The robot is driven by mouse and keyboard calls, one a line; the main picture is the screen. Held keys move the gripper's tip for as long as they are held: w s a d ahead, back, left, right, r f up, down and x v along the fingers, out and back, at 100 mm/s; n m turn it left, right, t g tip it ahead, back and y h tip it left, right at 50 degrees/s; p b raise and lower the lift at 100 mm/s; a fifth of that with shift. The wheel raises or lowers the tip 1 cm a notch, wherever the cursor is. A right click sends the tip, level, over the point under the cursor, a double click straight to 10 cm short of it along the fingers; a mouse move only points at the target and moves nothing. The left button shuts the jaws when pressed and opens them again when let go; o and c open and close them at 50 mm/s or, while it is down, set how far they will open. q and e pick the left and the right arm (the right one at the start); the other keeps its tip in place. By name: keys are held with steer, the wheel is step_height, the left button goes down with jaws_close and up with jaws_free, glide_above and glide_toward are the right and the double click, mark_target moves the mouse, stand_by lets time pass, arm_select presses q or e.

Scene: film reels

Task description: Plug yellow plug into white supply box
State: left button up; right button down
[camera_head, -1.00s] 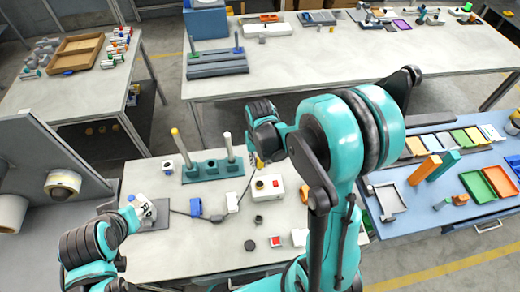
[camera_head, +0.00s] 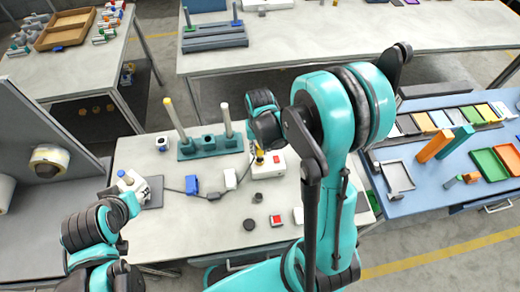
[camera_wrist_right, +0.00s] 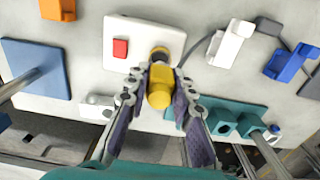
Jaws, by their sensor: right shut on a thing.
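The yellow plug (camera_wrist_right: 159,92) is between the fingers of my right gripper (camera_wrist_right: 160,86) in the right wrist view. The plug also shows in the head view (camera_head: 260,156). The gripper is shut on it, over the white supply box (camera_head: 282,168). In the wrist view the white supply box (camera_wrist_right: 117,65) lies behind the plug, with a red button (camera_wrist_right: 120,47) and a dark round socket (camera_wrist_right: 160,54) in line with the plug's far end. I cannot tell whether the plug is seated. My left gripper (camera_head: 130,184) hangs at the left by a grey pad; its finger opening is unclear.
A teal base with upright posts (camera_head: 210,145) stands just left of the supply box. A white connector (camera_head: 230,178) and a blue connector (camera_head: 191,184) with a dark cable lie left of the box. A black disc (camera_head: 249,225) and a red-topped block (camera_head: 276,220) lie in front.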

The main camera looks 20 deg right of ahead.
steer(key=shift+f, duration=0.1)
stand_by(0.3)
steer(key=shift+f+b, duration=1.8)
steer(key=shift+f, duration=0.1)
steer(key=c, duration=1.2)
jaws_free()
steer(key=shift+r, duration=0.15)
step_height(320, 180, up, 12)
steer(key=shift+f, duration=0.1)
